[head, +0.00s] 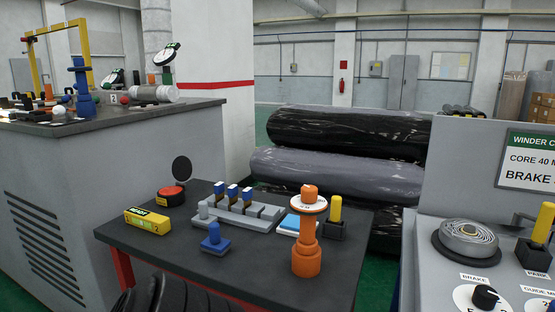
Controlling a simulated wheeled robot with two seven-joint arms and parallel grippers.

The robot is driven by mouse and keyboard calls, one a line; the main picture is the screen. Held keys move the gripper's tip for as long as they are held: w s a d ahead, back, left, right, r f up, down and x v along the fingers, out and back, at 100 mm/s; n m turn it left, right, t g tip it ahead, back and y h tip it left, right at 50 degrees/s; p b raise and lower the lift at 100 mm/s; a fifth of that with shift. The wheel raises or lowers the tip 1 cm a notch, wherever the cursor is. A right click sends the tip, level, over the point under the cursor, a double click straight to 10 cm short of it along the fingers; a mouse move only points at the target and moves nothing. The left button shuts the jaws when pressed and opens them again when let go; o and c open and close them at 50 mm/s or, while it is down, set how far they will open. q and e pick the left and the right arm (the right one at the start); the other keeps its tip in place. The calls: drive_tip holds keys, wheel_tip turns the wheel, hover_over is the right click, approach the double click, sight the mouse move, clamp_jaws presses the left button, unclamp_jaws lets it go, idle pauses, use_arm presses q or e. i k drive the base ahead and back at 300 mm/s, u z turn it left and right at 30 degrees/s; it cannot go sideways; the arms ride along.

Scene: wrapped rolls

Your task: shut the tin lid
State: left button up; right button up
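A small round red tin (170,198) sits near the left back edge of the dark table (240,262). Its round dark lid (181,168) stands up, roughly vertical, at the tin's back right side, so the tin is open. The lid's lower edge meets the tin's rim; the hinge itself is too small to make out. The inside of the tin looks dark. Neither of my grippers shows in the head view, and nothing touches the tin or lid.
A yellow box (147,221) lies just in front of the tin. A grey rack (238,216) with blue-topped pieces, a blue knobbed block (215,241) and an orange post (306,250) stand to the right.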

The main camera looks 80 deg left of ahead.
sight(182, 166)
drive_tip(key=z, duration=0.05)
drive_tip(key=k, duration=1.8)
drive_tip(key=u, duration=1.3)
